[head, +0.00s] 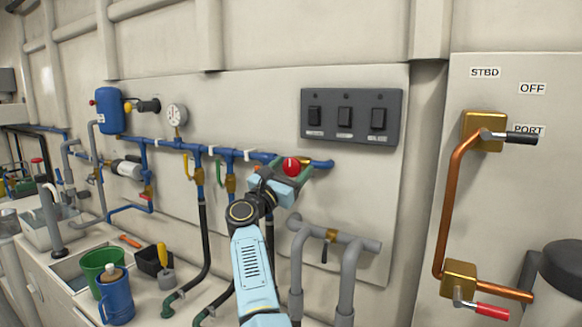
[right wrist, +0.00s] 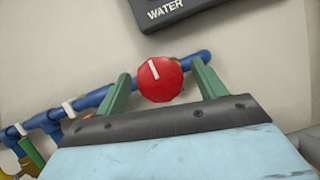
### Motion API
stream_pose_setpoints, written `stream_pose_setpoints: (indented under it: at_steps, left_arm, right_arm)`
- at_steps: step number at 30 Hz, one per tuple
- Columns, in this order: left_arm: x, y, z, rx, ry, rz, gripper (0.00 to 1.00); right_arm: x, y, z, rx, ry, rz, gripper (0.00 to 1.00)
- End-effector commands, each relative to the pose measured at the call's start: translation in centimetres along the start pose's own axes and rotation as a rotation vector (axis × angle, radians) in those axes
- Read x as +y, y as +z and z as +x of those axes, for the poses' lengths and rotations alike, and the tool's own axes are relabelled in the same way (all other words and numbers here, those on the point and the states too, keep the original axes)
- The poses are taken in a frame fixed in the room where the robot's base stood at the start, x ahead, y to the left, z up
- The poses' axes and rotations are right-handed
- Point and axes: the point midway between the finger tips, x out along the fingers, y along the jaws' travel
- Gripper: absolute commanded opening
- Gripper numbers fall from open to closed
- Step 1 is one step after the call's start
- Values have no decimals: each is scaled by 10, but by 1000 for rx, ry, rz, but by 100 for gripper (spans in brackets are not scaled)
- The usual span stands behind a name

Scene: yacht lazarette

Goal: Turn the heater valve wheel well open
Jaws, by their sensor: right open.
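A round red valve wheel (head: 291,166) with a white mark sits on the blue pipe on the back wall. In the right wrist view the wheel (right wrist: 160,80) shows its white mark close to upright, tilted a little. My right gripper (head: 286,174) is in front of the pipe. Its green fingers (right wrist: 161,88) are open, one on each side of the wheel, with a visible gap on both sides. Whether the fingertips reach past the wheel's face is hard to tell. No label for the wheel can be read. My left gripper is not in view.
The blue pipe run carries other valves with green and yellow handles left of the wheel. A black switch panel (head: 351,117) hangs above right. Grey pipes (head: 338,237) stand below right.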

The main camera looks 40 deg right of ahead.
Motion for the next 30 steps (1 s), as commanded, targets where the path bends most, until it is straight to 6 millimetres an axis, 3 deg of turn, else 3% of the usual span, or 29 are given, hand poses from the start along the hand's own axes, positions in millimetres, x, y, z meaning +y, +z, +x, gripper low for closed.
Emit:
stream_pose_setpoints:
  at_steps: [9, 19, 30]
  left_arm:
    - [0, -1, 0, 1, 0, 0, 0]
    - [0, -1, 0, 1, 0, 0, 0]
    - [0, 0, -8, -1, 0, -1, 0]
  right_arm:
    - [0, 0, 2, 0, 0, 0, 69]
    - [0, 0, 2, 0, 0, 0, 26]
    - [0, 0, 2, 1, 26, -64, 26]
